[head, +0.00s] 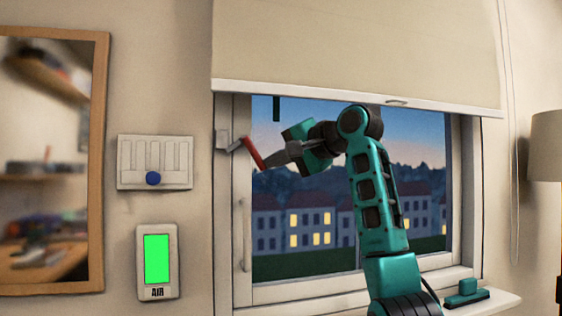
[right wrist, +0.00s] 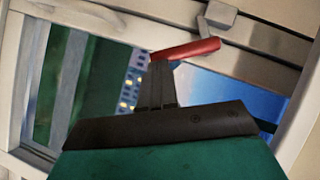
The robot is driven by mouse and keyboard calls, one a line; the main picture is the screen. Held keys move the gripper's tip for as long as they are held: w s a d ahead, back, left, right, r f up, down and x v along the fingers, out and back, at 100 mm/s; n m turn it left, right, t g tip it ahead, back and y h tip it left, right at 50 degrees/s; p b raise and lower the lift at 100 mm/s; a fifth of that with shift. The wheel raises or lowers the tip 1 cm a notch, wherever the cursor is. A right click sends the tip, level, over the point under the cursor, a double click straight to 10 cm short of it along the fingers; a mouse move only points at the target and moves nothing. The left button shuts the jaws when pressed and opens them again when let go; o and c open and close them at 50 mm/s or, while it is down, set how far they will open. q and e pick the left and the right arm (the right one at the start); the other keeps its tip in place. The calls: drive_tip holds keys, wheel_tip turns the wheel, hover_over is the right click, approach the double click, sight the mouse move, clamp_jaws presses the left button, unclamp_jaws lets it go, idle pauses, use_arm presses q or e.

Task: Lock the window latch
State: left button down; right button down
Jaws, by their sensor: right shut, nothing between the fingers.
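The window latch has a red lever (head: 253,153) on a grey mount (head: 226,139) at the left window frame, upper part. In the head view the lever slants down to the right from the mount. In the right wrist view the red lever (right wrist: 185,49) lies just beyond my fingertips, with its grey mount (right wrist: 221,14) above right. My right gripper (head: 270,160) is shut and empty, its tips close to the lever's lower end; whether they touch it I cannot tell. My left gripper is not in view.
A half-lowered blind (head: 355,45) hangs over the window. A white slider panel (head: 155,163) with a blue knob and a green-lit AIR display (head: 157,262) are on the wall to the left. A teal-handled tool (head: 467,294) lies on the sill. A lamp (head: 547,145) stands at right.

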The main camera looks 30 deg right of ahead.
sight(263, 171)
drive_tip(key=a+f+m+t+b, duration=0.1)
drive_tip(key=a+f+m+t+y+b, duration=0.1)
drive_tip(key=m, duration=0.1)
drive_tip(key=shift+w+a+f+m+y, duration=0.15)
drive_tip(key=shift+w+a+m+y, duration=0.05)
drive_tip(key=shift+w+m+y, duration=0.15)
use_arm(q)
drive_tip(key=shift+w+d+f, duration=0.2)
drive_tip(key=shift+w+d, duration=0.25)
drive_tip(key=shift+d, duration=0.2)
use_arm(e)
drive_tip(key=shift+a+f+m+t, duration=0.1)
drive_tip(key=shift+a+m+t, duration=0.1)
drive_tip(key=shift+m+t, duration=0.2)
drive_tip(key=shift+w, duration=0.1)
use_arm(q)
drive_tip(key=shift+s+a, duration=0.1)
